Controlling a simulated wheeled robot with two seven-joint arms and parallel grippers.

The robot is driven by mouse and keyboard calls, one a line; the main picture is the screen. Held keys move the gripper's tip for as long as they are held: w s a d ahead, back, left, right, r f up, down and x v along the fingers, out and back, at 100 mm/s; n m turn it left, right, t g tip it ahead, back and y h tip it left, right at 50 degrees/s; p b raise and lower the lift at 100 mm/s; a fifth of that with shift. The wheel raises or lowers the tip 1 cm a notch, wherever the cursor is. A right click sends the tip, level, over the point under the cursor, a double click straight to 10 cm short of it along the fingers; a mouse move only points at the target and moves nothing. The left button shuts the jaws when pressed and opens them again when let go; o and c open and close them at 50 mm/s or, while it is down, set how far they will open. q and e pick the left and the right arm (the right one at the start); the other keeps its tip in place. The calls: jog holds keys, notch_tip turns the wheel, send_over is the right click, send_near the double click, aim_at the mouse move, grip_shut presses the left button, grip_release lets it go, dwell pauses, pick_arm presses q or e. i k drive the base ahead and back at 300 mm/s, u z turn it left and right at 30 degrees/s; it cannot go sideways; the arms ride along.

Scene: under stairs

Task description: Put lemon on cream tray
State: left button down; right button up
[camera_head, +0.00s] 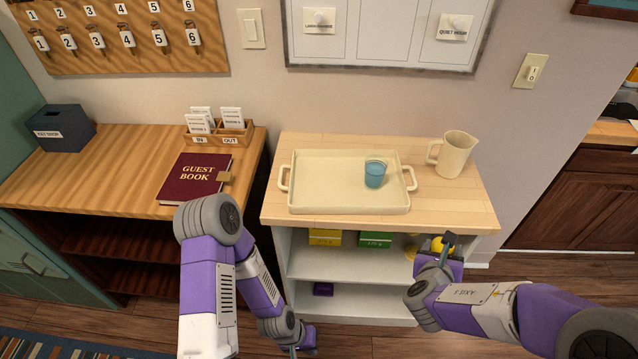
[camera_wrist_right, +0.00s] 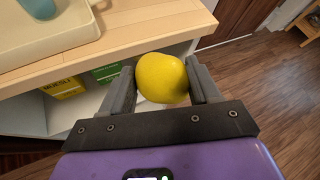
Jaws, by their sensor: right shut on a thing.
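The yellow lemon (camera_wrist_right: 162,78) is between the fingers of my right gripper (camera_wrist_right: 163,86), which is shut on it. In the head view the lemon (camera_head: 437,244) shows partly behind my right gripper (camera_head: 446,247), just in front of and below the front edge of the shelf unit's top. The cream tray (camera_head: 330,195) lies on the wooden top, with a blue cup (camera_head: 375,175) in its right part. A corner of the tray also shows in the right wrist view (camera_wrist_right: 70,32). My left gripper (camera_head: 302,350) hangs low near the floor; its fingers are too small to judge.
A cream pitcher (camera_head: 453,155) stands right of the tray. Yellow (camera_head: 325,237) and green (camera_head: 375,239) boxes sit on the shelf below. A desk on the left holds a red guest book (camera_head: 195,178). The tray's left and middle are bare.

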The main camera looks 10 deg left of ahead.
aim_at(320, 182)
jog(key=u, duration=2.7)
jog(key=k, duration=0.7)
jog(key=z, duration=1.8)
jog(key=i, duration=1)
jog(key=u, duration=0.05)
